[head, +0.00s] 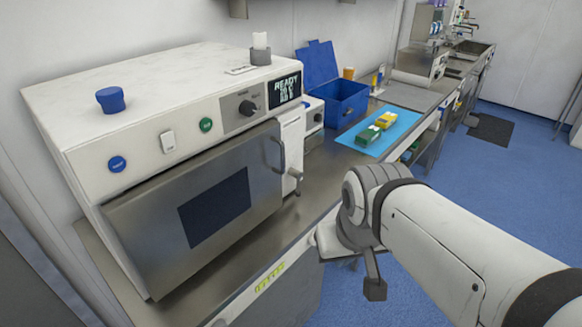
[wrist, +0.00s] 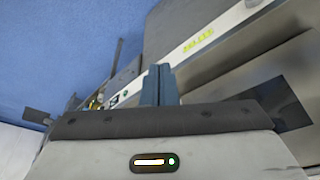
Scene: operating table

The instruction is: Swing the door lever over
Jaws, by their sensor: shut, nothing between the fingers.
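A steriliser (head: 150,110) stands on the metal counter, with its steel door (head: 135,235) closed flat against the front. A curved grey handle (head: 280,152) is at the door's upper right. A small lever with a dark knob (head: 295,175) sticks out beside the door's right edge. In the wrist view, my gripper (wrist: 159,72) is shut, its two blue-grey fingers together with nothing between them. It is apart from the lever, to the right and nearer in the head view, where its fingers are hidden. I cannot make out the lever in the wrist view.
A blue open-lidded box (head: 340,104) and a blue mat (head: 400,122) with green and yellow packs (head: 370,133) lie farther along the counter. A blue cap (head: 111,99) and a white cylinder sit on the steriliser. The display reads READY. Blue floor is free at right.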

